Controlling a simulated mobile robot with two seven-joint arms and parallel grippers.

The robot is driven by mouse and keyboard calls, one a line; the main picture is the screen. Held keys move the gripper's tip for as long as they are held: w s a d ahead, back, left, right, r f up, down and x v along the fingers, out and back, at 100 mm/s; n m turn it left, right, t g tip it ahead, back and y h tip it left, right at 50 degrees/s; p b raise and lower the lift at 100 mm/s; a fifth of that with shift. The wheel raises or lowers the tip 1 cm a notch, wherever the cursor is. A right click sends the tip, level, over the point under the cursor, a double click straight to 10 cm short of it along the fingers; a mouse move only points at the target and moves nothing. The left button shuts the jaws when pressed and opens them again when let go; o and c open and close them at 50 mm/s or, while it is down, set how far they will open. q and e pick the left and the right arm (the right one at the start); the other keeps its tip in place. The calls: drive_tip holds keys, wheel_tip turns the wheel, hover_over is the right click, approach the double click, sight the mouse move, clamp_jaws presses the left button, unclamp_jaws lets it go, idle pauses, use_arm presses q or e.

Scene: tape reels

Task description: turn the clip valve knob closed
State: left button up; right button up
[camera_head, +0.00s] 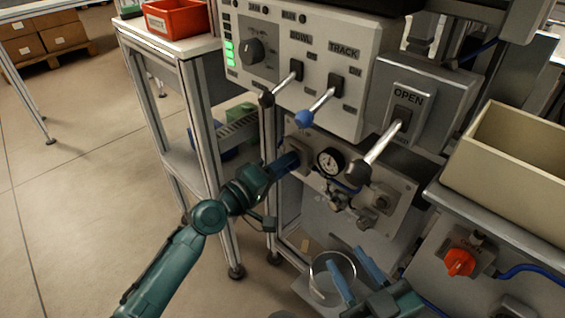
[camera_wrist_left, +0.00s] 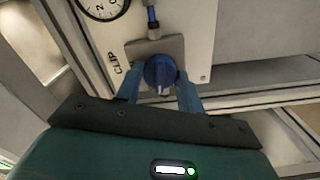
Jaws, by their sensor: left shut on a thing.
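The clip valve knob (camera_wrist_left: 159,72) is blue, on a grey plate marked CLIP in the left wrist view. A pale pointer on it points toward the bottom of that picture. My left gripper (camera_head: 291,160) is at the left end of the lower valve panel (camera_head: 362,207) in the head view, where its fingers hide the knob. In the wrist view its two blue fingers (camera_wrist_left: 160,84) stand on either side of the knob, shut on it. My right gripper (camera_head: 346,262) is open and empty at the bottom of the head view, apart from the panel.
A pressure gauge (camera_head: 330,162) sits right of the left gripper. Levers with a dark knob (camera_head: 266,99), blue knob (camera_head: 303,118) and large black knob (camera_head: 357,172) jut out above. A clear round container (camera_head: 318,287) is beside the right gripper. A red knob (camera_head: 460,262) is lower right.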

use_arm(q)
drive_tip(key=shift+n+p, duration=0.3)
drive_tip(key=shift+n, duration=0.8)
use_arm(e)
drive_tip(key=shift+s+d+h, duration=0.1)
drive_tip(key=shift+s+h, duration=0.05)
drive_tip(key=shift+h, duration=0.15)
use_arm(q)
drive_tip(key=o, duration=1)
use_arm(e)
drive_tip(key=shift+r, duration=0.1)
